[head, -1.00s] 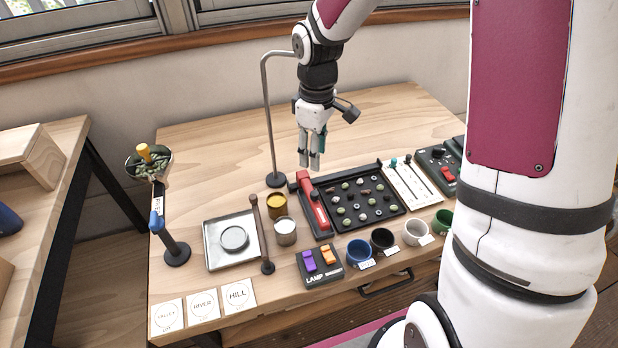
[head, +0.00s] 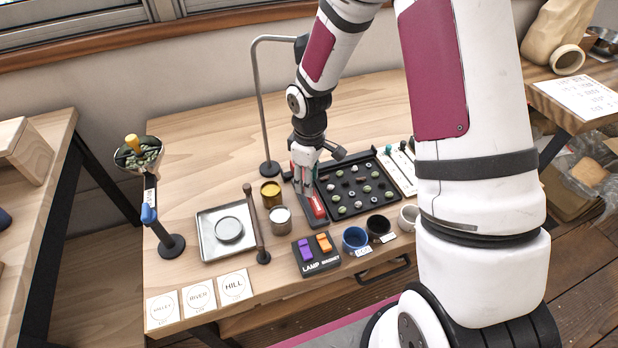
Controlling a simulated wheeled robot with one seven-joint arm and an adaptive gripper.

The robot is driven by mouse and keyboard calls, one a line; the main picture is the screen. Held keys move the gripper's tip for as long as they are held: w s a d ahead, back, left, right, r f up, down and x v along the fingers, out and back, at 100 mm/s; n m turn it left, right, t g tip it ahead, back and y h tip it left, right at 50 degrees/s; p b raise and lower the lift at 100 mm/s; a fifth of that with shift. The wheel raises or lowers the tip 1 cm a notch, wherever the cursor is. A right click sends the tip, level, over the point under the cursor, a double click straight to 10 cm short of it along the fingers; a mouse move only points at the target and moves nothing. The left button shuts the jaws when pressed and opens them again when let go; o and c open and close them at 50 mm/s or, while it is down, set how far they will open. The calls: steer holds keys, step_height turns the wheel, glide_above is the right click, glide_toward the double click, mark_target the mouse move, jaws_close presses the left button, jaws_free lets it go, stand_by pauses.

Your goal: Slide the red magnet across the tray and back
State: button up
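The red magnet (head: 317,206) is a long red piece lying in a dark holder at the left edge of the black tray (head: 341,212). The tray holds several green beans and small dark and metal bits. My gripper (head: 303,191) points down at the left side of the tray, over the far part of the red magnet and hiding some of it. Its two fingertips are low and close to the magnet; I cannot tell whether they touch it or are closed on it.
A lamp switch box (head: 316,255) with purple and orange switches stands in front. Yellow (head: 271,192) and pale (head: 280,219) cups, a dark upright post (head: 254,225) and a metal tray (head: 203,241) stand to the left. A curved metal stand (head: 262,110) rises behind. Blue (head: 355,239) and black (head: 379,228) cups line the front.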

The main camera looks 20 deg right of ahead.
steer(key=shift+c, duration=0.6)
jaws_close()
steer(key=shift+d, duration=0.1)
steer(key=d+p, duration=0.2)
steer(key=d, duration=1.9)
steer(key=shift+d, duration=0.15)
steer(key=shift+o, duration=0.6)
jaws_free()
